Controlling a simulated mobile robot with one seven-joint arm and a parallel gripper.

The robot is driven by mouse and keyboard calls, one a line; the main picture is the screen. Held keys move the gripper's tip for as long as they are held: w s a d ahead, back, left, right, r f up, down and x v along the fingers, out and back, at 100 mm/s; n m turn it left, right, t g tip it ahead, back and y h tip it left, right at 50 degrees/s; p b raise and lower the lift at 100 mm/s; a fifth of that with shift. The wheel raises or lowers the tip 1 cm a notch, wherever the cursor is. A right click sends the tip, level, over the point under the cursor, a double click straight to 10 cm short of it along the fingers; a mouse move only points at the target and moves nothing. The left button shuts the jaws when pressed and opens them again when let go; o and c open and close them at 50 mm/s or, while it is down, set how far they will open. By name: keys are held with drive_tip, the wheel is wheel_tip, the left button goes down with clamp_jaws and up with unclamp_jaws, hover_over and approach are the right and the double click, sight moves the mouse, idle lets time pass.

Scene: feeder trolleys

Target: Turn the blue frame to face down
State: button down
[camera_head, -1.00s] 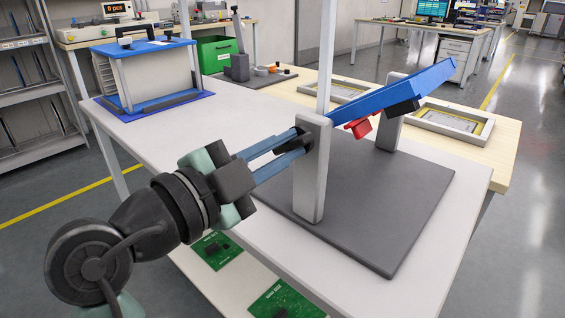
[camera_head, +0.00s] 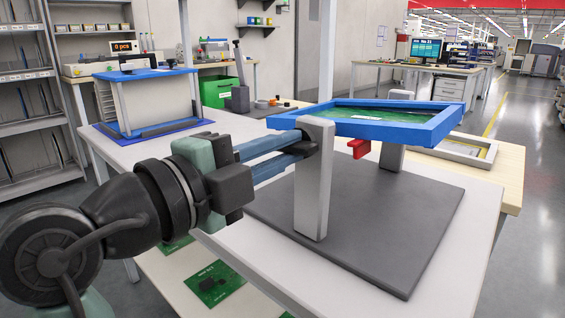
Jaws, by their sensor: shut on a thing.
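The blue frame (camera_head: 395,130) hangs between two grey posts, the near left post (camera_head: 312,180) and the far right post (camera_head: 391,155), on a dark grey base plate (camera_head: 370,225). It lies close to level, slightly tilted, with a green board (camera_head: 375,114) showing inside its upper side. A red latch (camera_head: 358,148) hangs below its near edge. My gripper (camera_head: 298,146) comes from the left, its long blue-grey fingers shut on a black knob (camera_head: 308,138) at the near post. The grip itself is partly hidden by the post.
A blue-topped rack (camera_head: 150,98) stands on the white table at the back left. A green bin (camera_head: 216,92) is behind it. Green boards (camera_head: 215,284) lie on a lower shelf. A pale framed tray (camera_head: 465,150) lies on the wooden bench beyond the posts.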

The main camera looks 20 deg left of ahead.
drive_tip(key=shift+m+b, duration=0.7)
drive_tip(key=shift+m, duration=0.1)
drive_tip(key=c, duration=0.9)
unclamp_jaws()
drive_tip(key=p+v, duration=0.3)
drive_tip(key=v, duration=1)
